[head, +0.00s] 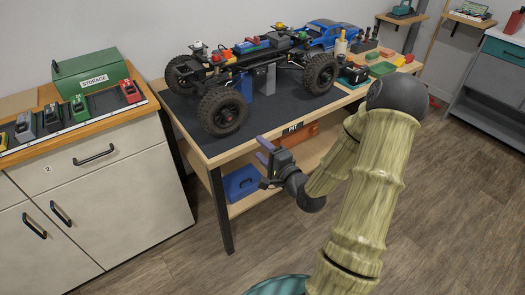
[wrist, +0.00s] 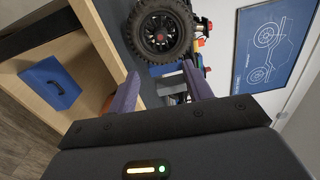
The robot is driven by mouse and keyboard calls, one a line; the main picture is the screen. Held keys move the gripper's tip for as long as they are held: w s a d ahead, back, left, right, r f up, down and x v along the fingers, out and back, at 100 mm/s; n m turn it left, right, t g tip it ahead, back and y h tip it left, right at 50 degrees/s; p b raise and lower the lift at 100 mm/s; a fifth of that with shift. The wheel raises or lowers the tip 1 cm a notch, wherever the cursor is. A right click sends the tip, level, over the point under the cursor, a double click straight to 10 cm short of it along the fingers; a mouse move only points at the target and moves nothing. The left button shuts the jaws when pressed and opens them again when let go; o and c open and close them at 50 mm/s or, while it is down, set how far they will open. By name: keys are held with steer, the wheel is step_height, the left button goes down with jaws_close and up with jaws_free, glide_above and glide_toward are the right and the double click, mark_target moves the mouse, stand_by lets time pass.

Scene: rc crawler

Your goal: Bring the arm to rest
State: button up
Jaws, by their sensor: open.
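My arm reaches from the lower right of the head view, bent at a dark elbow ball. My gripper (head: 264,148) is in front of the workbench's front edge, below the crawler. In the wrist view my gripper (wrist: 162,92) shows its two purple fingers spread apart with nothing held between them. The rc crawler chassis (head: 250,65) stands on the dark mat of the workbench (head: 205,133), behind and above my gripper. One of its black wheels (wrist: 160,30) shows beyond the fingers in the wrist view. The fingers appear apart from the crawler.
A blue box (head: 241,183) sits on the bench's lower shelf. An orange item (head: 300,137) is under the bench top. A cabinet (head: 95,180) with a green storage box (head: 92,82) stands left. A blue car body (head: 328,34) is at the back. Open floor lies in front.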

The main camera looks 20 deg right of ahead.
stand_by(0.3)
steer(key=s+a+f+n+g+h, duration=0.25)
steer(key=a+f+n+g, duration=0.25)
steer(key=n+g, duration=0.35)
steer(key=s+a+r+n+g+h, duration=0.1)
steer(key=s+a+r+n+g, duration=0.2)
steer(key=s, duration=0.4)
steer(key=s+a+r+n+g, duration=0.1)
steer(key=s+r+n+g, duration=0.2)
steer(key=s, duration=0.4)
step_height(320, 180, up, 19)
steer(key=n+p, duration=0.1)
steer(key=p, duration=1.9)
steer(key=shift+s+a, duration=0.3)
steer(key=shift+s, duration=0.05)
steer(key=shift+n+g, duration=0.25)
steer(key=shift+w, duration=0.1)
